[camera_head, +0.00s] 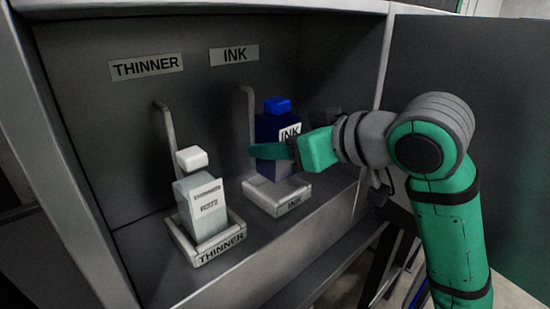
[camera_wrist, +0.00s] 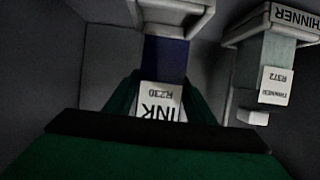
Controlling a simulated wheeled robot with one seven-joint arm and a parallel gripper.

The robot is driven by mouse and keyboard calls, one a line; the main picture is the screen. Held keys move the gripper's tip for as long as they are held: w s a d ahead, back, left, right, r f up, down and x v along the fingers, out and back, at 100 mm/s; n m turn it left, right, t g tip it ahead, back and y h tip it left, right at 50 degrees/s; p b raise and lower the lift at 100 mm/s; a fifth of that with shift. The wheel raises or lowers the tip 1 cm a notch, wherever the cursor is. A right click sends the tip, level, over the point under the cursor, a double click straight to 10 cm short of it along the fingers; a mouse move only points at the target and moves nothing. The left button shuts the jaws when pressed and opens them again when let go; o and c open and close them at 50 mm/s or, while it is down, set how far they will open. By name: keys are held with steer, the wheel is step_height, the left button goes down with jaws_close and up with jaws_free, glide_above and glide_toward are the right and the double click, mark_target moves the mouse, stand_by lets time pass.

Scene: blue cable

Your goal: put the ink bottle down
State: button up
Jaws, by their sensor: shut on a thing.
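The ink bottle (camera_head: 270,129) is dark blue with a bright blue cap and a white INK label. It is upright in the cabinet, at or just above the INK holder (camera_head: 266,199); I cannot tell whether its base touches. My gripper (camera_head: 269,151) is shut on the bottle's middle from the right, and one green finger crosses its front. In the wrist view the fingers lie on both sides of the bottle (camera_wrist: 166,58), whose label reads INK R230 upside down. The INK holder's rim (camera_wrist: 175,7) shows at the top there.
A pale thinner bottle (camera_head: 190,185) with a white cap stands in the THINNER holder (camera_head: 219,250) on the left. Bent metal posts rise behind both holders. The cabinet side wall (camera_head: 375,90) and open door (camera_head: 480,70) are close to my arm on the right.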

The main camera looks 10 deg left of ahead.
steer(key=f, duration=0.1)
steer(key=w+f, duration=0.1)
steer(key=f, duration=0.1)
steer(key=shift+a+f, duration=0.1)
steer(key=shift+f, duration=0.2)
steer(key=shift+s+a+f, duration=0.15)
steer(key=shift+a+f, duration=0.05)
steer(key=shift+a, duration=0.05)
steer(key=shift+d, duration=0.1)
steer(key=shift+d+f, duration=0.1)
steer(key=shift+f, duration=0.05)
steer(key=o, duration=1.4)
steer(key=shift+s, duration=0.1)
steer(key=shift+c, duration=0.2)
steer(key=shift+r, duration=0.2)
steer(key=v, duration=1.2)
